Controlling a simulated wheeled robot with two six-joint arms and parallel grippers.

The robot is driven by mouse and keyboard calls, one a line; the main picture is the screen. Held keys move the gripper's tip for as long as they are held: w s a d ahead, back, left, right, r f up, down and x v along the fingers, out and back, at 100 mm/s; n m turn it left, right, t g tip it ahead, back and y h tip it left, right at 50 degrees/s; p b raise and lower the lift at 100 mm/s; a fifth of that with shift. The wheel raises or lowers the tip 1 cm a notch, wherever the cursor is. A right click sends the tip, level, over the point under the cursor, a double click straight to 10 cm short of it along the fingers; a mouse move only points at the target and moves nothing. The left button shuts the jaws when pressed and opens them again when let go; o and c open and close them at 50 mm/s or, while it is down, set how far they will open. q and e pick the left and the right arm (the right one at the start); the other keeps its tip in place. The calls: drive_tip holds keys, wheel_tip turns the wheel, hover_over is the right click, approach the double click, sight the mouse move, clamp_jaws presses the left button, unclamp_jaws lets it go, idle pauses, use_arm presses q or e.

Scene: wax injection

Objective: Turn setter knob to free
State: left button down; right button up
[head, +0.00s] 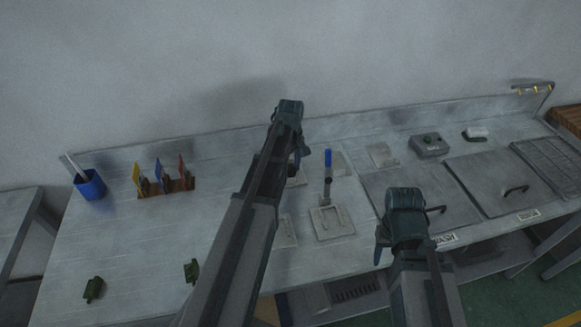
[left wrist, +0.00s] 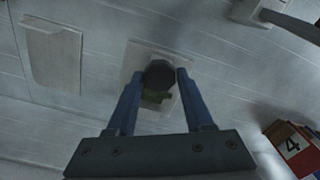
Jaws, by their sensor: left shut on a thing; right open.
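My right gripper (head: 381,246) is open and empty, above the front of the bench.
A blue-handled lever (head: 327,172) on a plate stands right of my left gripper. A blue cup (head: 90,186) and a rack of coloured cards (head: 167,187) stand left. Green pieces (head: 93,289) lie at the front left. A grey button box (head: 430,145) and lidded panels are right.

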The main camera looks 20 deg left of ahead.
sight(290, 170)
use_arm(q)
drive_tip(key=shift+c, duration=1.4)
unclamp_jaws()
drive_tip(key=shift+r, duration=0.15)
wheel_tip(290, 170, up, 14)
drive_tip(key=p, duration=1.3)
drive_tip(key=shift+f+p, duration=0.25)
drive_tip(key=shift+p, duration=0.15)
drive_tip(key=shift+s+f, duration=0.1)
